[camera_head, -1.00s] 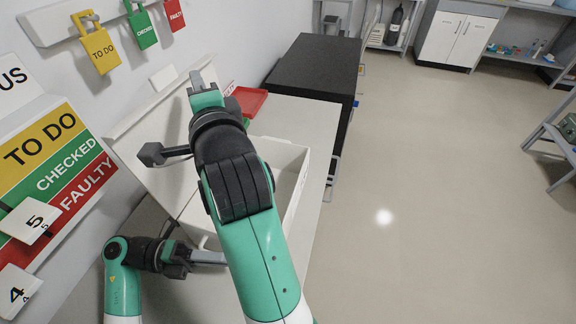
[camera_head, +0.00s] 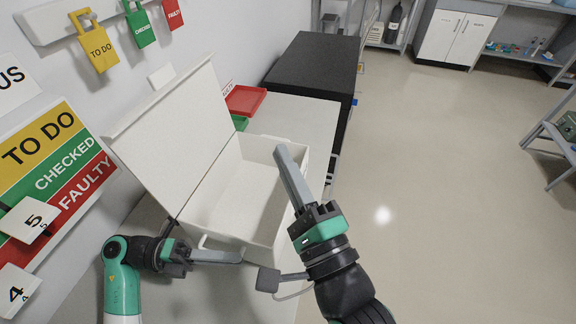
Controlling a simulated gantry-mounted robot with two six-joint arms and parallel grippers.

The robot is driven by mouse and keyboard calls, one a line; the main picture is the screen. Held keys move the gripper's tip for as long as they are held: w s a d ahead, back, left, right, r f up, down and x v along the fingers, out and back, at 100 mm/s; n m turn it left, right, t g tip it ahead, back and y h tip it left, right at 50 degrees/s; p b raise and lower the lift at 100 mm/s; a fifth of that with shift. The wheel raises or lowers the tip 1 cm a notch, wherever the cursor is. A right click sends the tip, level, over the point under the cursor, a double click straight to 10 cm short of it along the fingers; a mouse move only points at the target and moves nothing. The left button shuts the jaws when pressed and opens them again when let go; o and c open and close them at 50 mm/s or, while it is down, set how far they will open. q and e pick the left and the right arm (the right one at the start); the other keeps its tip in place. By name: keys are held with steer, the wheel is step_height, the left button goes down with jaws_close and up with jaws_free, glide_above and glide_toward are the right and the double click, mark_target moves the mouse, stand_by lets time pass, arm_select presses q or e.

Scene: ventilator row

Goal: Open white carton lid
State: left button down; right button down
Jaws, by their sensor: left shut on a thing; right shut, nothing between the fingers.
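The white carton (camera_head: 290,148) stands on the bench with its inside visible and empty. Its lid (camera_head: 170,135) is raised, tilted back towards the wall on the left. My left gripper (camera_head: 236,257) is at the carton's near side, shut on the carton by its front handle (camera_head: 205,241); the exact contact is hard to see. My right gripper (camera_head: 282,150) is shut and empty, with its fingers over the carton's right side, apart from the lid.
A red tray (camera_head: 245,99) and a partly hidden green tray (camera_head: 240,122) lie behind the carton. A black-topped unit (camera_head: 315,65) stands beyond the bench (camera_head: 310,118). Signs and coloured tags hang on the left wall.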

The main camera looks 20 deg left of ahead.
steer(key=shift+s+d+f, duration=0.15)
steer(key=shift+s+d, duration=0.15)
steer(key=shift+s, duration=0.1)
arm_select(q)
steer(key=c, duration=0.8)
jaws_free()
steer(key=shift+c, duration=0.2)
steer(key=shift+a, duration=0.1)
